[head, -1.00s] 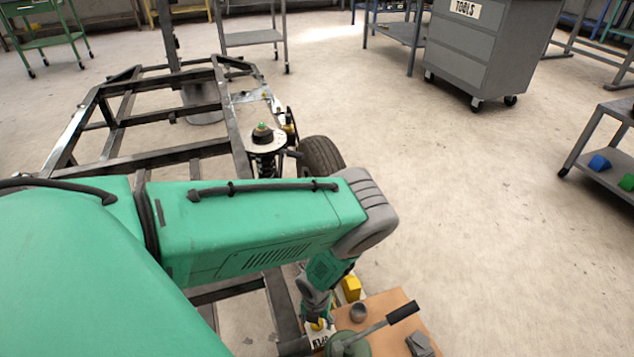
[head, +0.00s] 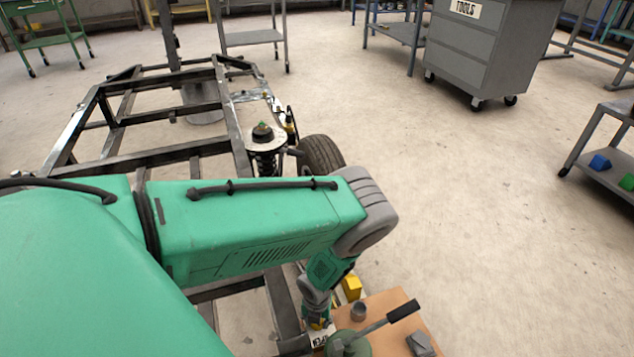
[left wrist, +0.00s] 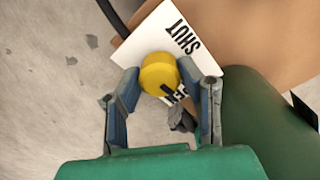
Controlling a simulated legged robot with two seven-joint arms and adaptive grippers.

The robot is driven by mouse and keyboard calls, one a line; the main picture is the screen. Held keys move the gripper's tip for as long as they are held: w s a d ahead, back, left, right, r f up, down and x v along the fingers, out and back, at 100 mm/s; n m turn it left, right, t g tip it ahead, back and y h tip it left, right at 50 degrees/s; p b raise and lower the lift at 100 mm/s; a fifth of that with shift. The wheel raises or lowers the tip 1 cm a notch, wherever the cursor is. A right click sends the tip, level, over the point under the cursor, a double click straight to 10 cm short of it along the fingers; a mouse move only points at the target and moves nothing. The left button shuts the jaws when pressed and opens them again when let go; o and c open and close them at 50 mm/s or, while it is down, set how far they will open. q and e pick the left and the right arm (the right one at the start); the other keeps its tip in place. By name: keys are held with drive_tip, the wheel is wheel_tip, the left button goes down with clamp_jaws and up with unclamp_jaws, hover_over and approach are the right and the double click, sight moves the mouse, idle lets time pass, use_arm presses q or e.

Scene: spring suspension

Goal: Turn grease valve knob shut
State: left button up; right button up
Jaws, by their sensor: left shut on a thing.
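The yellow grease valve knob (left wrist: 158,74) sits on a white label plate (left wrist: 152,32) in the left wrist view. The plate reads SHUT at its upper right and OPEN, partly hidden, below the knob. A black mark shows on the knob's lower edge, on the OPEN side. My left gripper (left wrist: 166,82) is closed around the knob, one finger on each side. In the head view my left gripper (head: 318,322) is small at the bottom, above the plate (head: 319,339), and the knob is mostly hidden. My right gripper is not in view.
A wooden bench top (head: 385,309) beside the plate carries a green device with a black lever (head: 388,320), a grey cup (head: 358,310) and a grey block (head: 421,344). The vehicle frame (head: 215,165) stands left; open floor lies right.

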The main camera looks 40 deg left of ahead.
use_arm(q)
drive_tip(key=n, duration=0.3)
drive_tip(key=shift+w+n+b, duration=0.15)
drive_tip(key=shift+n+b, duration=0.2)
drive_tip(key=shift+n, duration=0.05)
drive_tip(key=n, duration=0.4)
drive_tip(key=shift+n, duration=0.3)
drive_tip(key=n, duration=0.4)
drive_tip(key=shift+n, duration=0.3)
drive_tip(key=shift+a+n, duration=0.1)
drive_tip(key=shift+n, duration=2)
drive_tip(key=o, duration=1.1)
drive_tip(key=shift+f, duration=0.1)
wheel_tip(320, 180, up, 12)
drive_tip(key=shift+f, duration=0.1)
